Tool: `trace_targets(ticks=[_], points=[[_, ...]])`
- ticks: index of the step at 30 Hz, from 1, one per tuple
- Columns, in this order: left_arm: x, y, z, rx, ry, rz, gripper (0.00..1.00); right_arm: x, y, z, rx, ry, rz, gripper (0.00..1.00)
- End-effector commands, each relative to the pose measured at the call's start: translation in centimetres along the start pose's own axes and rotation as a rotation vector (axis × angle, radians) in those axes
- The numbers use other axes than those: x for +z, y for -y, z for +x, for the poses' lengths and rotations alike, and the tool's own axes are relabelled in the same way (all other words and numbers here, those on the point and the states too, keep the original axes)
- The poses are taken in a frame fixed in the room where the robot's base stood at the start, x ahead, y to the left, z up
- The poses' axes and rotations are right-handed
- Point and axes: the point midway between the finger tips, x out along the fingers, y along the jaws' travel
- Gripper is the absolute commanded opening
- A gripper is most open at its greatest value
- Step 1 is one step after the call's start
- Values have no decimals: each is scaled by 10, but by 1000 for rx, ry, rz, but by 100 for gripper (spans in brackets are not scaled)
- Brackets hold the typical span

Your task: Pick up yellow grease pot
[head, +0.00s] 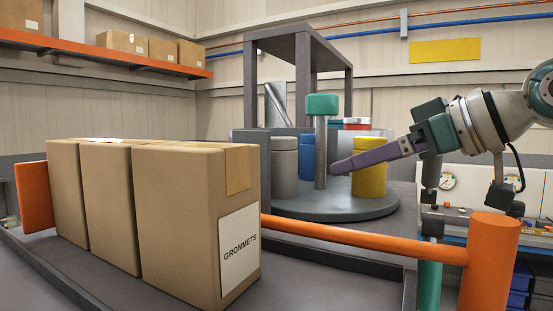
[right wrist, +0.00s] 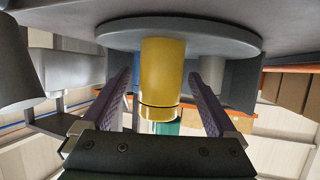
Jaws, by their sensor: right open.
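The yellow grease pot (head: 371,182) stands upright on the round grey turntable (head: 330,209), at its right side in the head view. My right gripper (head: 336,168) reaches in from the right with purple fingers, which cover part of the pot in that view. In the right wrist view, which is upside down, the pot (right wrist: 163,60) shows between the two spread fingers of the right gripper (right wrist: 160,74), with gaps on both sides. The gripper is open and holds nothing. My left gripper is in neither view.
A grey canister (head: 284,160), a blue canister (head: 307,152) and a teal-topped post (head: 322,105) stand left of the pot. An orange rail (head: 365,236) crosses in front of the turntable. Several cardboard boxes (head: 180,215) fill the left foreground. A dark frame (head: 305,50) rises behind.

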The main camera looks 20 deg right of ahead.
Motion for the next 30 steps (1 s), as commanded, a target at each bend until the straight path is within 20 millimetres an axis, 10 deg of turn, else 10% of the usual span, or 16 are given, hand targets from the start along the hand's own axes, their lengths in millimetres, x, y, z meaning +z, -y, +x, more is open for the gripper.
trace_targets(ticks=[13,30], points=[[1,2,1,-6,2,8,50,1,0,22,0,1,-1,94],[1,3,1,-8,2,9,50,0,0,22,0,0,0,30]])
